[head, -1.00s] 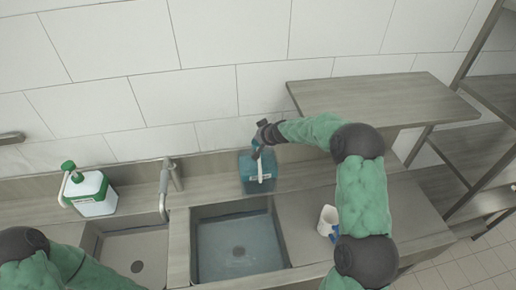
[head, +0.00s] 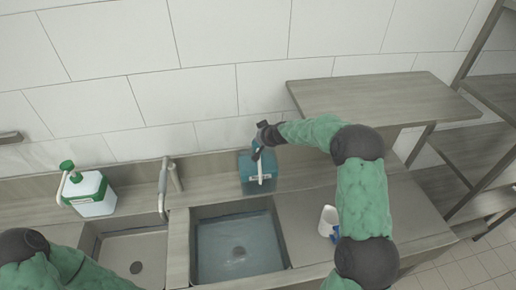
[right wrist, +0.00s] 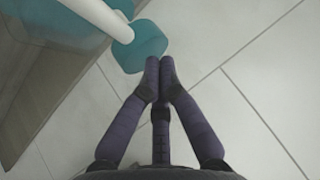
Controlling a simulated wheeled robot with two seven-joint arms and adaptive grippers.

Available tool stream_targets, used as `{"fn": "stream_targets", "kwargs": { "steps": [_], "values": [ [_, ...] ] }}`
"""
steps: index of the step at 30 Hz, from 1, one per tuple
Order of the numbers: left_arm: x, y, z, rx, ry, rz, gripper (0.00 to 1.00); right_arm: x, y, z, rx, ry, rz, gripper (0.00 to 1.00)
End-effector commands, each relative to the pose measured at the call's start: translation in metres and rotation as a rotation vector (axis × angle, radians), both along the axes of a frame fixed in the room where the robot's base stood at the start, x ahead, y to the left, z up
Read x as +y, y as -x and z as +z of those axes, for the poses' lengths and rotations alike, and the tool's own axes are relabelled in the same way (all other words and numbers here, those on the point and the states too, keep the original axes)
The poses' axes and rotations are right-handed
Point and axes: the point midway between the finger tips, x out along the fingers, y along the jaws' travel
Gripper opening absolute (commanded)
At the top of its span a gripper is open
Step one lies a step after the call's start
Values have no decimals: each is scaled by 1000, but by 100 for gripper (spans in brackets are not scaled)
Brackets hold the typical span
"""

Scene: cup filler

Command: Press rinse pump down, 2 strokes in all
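The rinse pump is a teal bottle (head: 247,176) with a white spout and a teal head, standing on the ledge behind the right-hand basin. In the right wrist view its teal pump head (right wrist: 140,47) and white spout (right wrist: 98,14) show at the upper left. My right gripper (right wrist: 160,65) has its fingers together with nothing between them. Its tips are right beside the pump head; I cannot tell whether they touch. In the head view the right gripper (head: 262,142) is over the bottle's top. My left arm shows at the lower left, but its gripper is out of view.
A white bottle with a green cap and label (head: 91,196) stands on the left ledge. A tap (head: 164,190) stands between it and the teal bottle. A water-filled basin (head: 238,250) and an empty-looking basin (head: 135,265) lie in front.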

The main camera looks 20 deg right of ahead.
Motion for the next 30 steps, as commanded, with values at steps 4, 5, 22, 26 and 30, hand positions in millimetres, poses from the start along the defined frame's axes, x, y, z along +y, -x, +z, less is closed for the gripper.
{"fn": "stream_targets", "kwargs": {
  "steps": [4,5,22,26,30],
  "values": [
    [0,0,-1,0,0,0,49,2,2,-5,8,-3,2,0],
    [0,0,-1,0,0,0,49,2,2,-6,8,-3,2,0],
    [0,0,-5,0,0,0,49,2,2,-10,10,-4,4,0],
    [0,0,-2,0,0,0,49,2,2,-7,10,-4,4,0],
    [0,0,4,0,0,0,49,2,2,0,10,-3,4,0]
  ]
}}
